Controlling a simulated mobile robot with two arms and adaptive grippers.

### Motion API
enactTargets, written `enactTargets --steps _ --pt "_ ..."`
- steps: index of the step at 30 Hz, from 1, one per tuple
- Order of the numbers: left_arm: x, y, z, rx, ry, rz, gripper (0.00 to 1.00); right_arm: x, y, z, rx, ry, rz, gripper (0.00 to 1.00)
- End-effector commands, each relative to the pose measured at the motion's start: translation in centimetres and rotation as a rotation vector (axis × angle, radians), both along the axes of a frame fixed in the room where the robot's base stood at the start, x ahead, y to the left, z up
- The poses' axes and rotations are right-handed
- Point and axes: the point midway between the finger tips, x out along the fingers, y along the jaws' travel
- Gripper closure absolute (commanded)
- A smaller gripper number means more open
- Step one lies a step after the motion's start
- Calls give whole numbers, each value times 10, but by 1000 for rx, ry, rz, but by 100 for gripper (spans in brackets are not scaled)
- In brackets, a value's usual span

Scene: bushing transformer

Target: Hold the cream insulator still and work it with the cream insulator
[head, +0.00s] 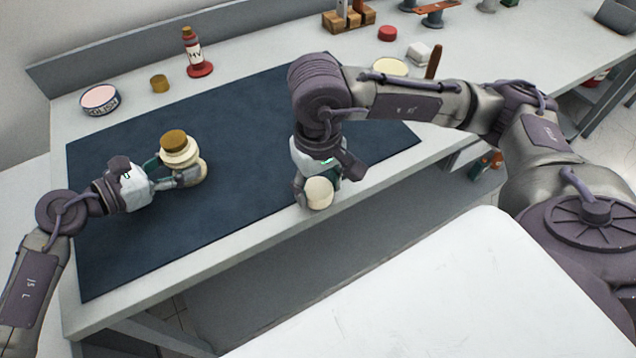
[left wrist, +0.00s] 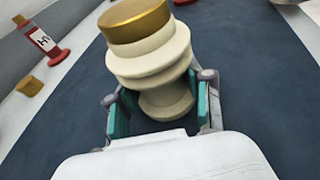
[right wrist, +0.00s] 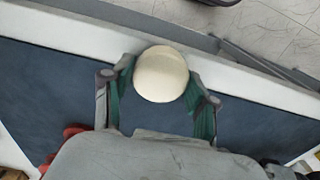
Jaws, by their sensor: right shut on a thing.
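A cream insulator (head: 178,155) with ribbed discs and a gold-brown cap stands upright on the dark mat. It also shows in the left wrist view (left wrist: 155,65). My left gripper (head: 180,176) is open, with one finger on each side of the insulator's lower part. Another cream insulator (head: 318,193) is in my right gripper (head: 316,186), at the mat's front edge. In the right wrist view its round, smooth cream end (right wrist: 161,74) sits between the fingertips. The rest of it is hidden by the gripper.
A red-based bottle (head: 195,55), a gold-brown cap (head: 159,83) and a round tin (head: 100,99) stand at the back left. A red cap (head: 387,33) and a wooden block (head: 349,20) stand at the back. The dark mat (head: 245,125) is clear between my grippers.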

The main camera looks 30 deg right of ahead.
Motion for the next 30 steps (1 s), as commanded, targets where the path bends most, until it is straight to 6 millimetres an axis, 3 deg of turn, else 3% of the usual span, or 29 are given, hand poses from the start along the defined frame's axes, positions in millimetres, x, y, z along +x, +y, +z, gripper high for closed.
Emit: enactTargets --steps 7,11,17,21,24,30 --pt "0 0 0 0 0 1 68 5 3 1 2 -1 -1 60" --pt "0 0 0 0 0 0 68 29 17 9 13 -4 -5 60" --pt "0 0 0 -1 0 0 68 96 67 42 31 -3 -10 60" --pt "0 0 0 -1 -1 1 68 137 110 76 29 0 -5 60" --pt "0 0 0 0 0 1 68 157 139 100 22 0 -2 60" --pt "1 1 0 0 -1 2 68 176 177 135 2 -1 0 60"
